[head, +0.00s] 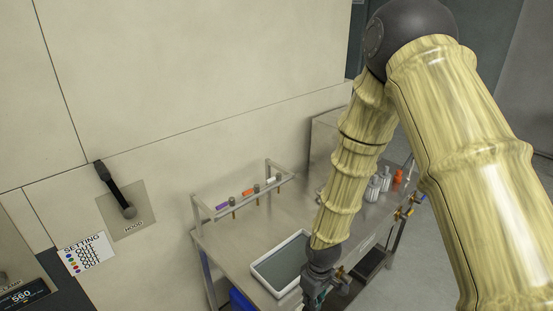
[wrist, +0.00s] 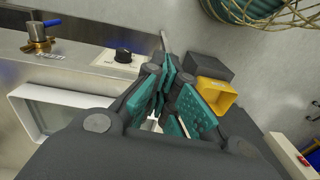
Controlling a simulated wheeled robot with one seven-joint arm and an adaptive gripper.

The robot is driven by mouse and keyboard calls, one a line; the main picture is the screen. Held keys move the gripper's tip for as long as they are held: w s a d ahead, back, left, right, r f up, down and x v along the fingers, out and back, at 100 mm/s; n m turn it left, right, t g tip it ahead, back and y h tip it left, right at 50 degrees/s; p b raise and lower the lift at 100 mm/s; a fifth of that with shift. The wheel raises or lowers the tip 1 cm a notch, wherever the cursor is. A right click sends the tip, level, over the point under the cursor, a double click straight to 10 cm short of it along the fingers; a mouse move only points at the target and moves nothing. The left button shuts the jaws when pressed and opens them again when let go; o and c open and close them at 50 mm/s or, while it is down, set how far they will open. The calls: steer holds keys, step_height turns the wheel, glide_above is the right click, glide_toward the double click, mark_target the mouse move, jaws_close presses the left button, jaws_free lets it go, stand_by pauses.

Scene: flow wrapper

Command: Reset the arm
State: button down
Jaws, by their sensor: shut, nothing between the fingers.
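My arm comes down from the upper right in the head view, and my gripper (head: 318,292) hangs at its lower end beside the tray, partly cut off by the bottom edge. In the wrist view my gripper (wrist: 163,108) shows dark links and teal pads drawn together, with nothing between them. It is shut and empty. A black handle (head: 113,187) on a plate marked HOOD is on the pale panel at the left, well away from my gripper.
A white-rimmed grey tray (head: 262,276) lies on the metal table (head: 240,245). A rack (head: 256,190) with coloured pieces and several bottles (head: 378,185) stand farther back.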

steer(key=s+d+f+m+b, duration=0.2)
steer(key=s+d+f, duration=0.2)
steer(key=s+f, duration=0.3)
steer(key=s+d+f+m+b, duration=0.2)
steer(key=s+f, duration=0.5)
steer(key=s, duration=0.4)
steer(key=s+d+f+m+b, duration=0.2)
steer(key=s+d+f+m, duration=0.2)
steer(key=s, duration=0.5)
step_height(320, 180, down, 3)
steer(key=shift+s+d+h, duration=0.3)
steer(key=shift+s+d, duration=0.1)
steer(key=shift+d, duration=0.8)
